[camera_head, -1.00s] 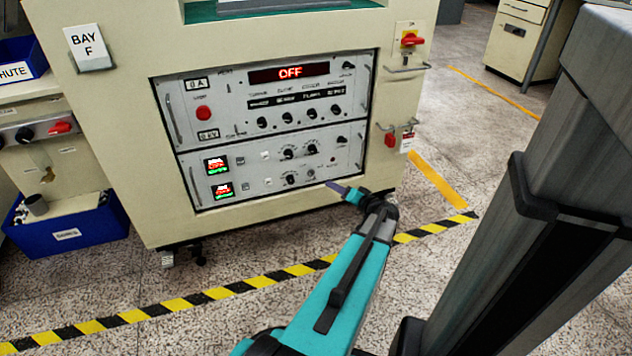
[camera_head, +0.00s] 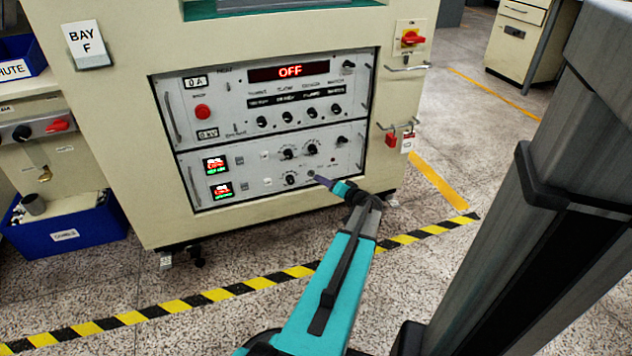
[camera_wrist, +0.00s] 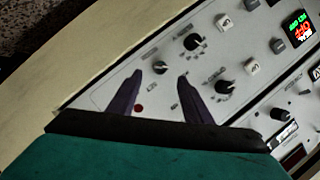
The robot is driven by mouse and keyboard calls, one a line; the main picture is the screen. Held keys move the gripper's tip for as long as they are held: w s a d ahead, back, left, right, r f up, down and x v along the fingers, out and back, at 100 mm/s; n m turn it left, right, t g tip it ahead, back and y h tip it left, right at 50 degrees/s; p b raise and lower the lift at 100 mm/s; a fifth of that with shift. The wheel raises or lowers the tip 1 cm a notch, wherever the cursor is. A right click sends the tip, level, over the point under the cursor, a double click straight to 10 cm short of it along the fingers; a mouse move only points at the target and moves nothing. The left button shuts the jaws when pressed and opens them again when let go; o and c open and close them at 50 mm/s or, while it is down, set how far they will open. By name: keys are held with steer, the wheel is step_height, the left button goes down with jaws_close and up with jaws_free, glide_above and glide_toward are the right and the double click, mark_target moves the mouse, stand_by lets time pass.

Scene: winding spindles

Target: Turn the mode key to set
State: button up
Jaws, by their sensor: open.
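The mode key is most likely the small round fitting (camera_wrist: 160,68) low on the instrument panel, between my fingertips in the wrist view. I cannot read its labels or its setting. My gripper (camera_head: 320,181) is at the lower right of the panel in the head view, its tip close to the panel face. In the wrist view my gripper (camera_wrist: 158,77) shows two dark fingers spread apart, one on each side of the fitting. I cannot tell whether they touch it. Nothing is held.
A black knob (camera_wrist: 195,42) and a red lamp (camera_wrist: 138,108) sit close to the fingers. The upper panel has a red "OFF" display (camera_head: 290,72) and a red button (camera_head: 203,111). A padlock (camera_head: 391,139) hangs on the cabinet's right. Striped floor tape (camera_head: 260,282) runs in front.

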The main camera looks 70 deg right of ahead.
mark_target(312, 175)
steer(key=b+x, duration=0.1)
steer(key=x, duration=0.5)
steer(key=shift+w+d, duration=0.2)
steer(key=shift+w, duration=0.05)
steer(key=shift+c, duration=0.2)
steer(key=c, duration=1)
steer(key=shift+b, duration=0.3)
